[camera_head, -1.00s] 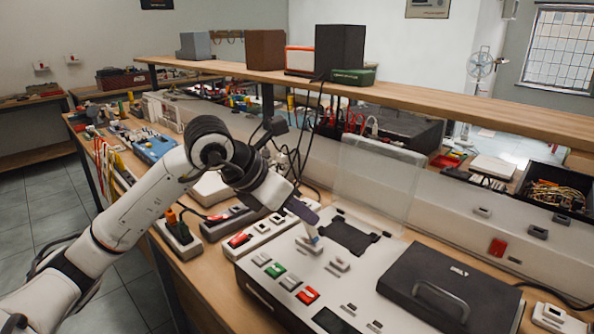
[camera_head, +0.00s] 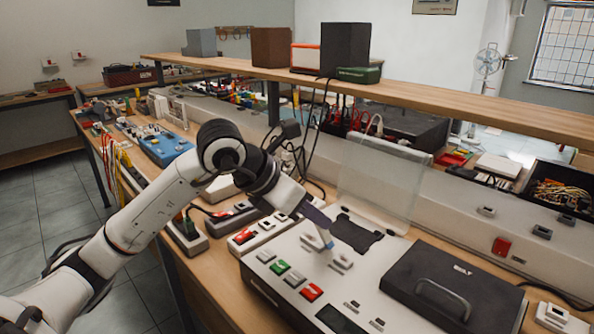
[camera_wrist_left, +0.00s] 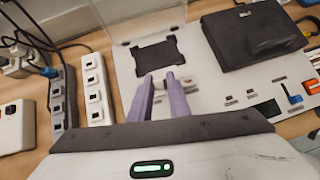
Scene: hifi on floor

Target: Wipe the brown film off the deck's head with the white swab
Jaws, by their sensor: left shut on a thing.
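The deck (camera_head: 262,262) is a pale flat machine on the bench with its clear lid (camera_head: 385,180) raised and a black plate (camera_head: 355,232) behind the head area. Small pale raised parts, apparently the head (camera_head: 343,262), sit in front of that plate. My left gripper (camera_head: 325,238) is low over them, its purple fingers pointing down. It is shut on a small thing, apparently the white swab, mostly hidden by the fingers. In the left wrist view the fingers (camera_wrist_left: 161,95) reach to the pale parts. I cannot tell contact or make out the brown film. My right gripper is not in view.
A black case with a handle (camera_head: 452,283) covers the deck's right side. Coloured buttons (camera_head: 311,292) line its front left. White socket strips (camera_head: 262,232) lie to the left. A wooden shelf (camera_head: 430,101) runs above the back of the bench.

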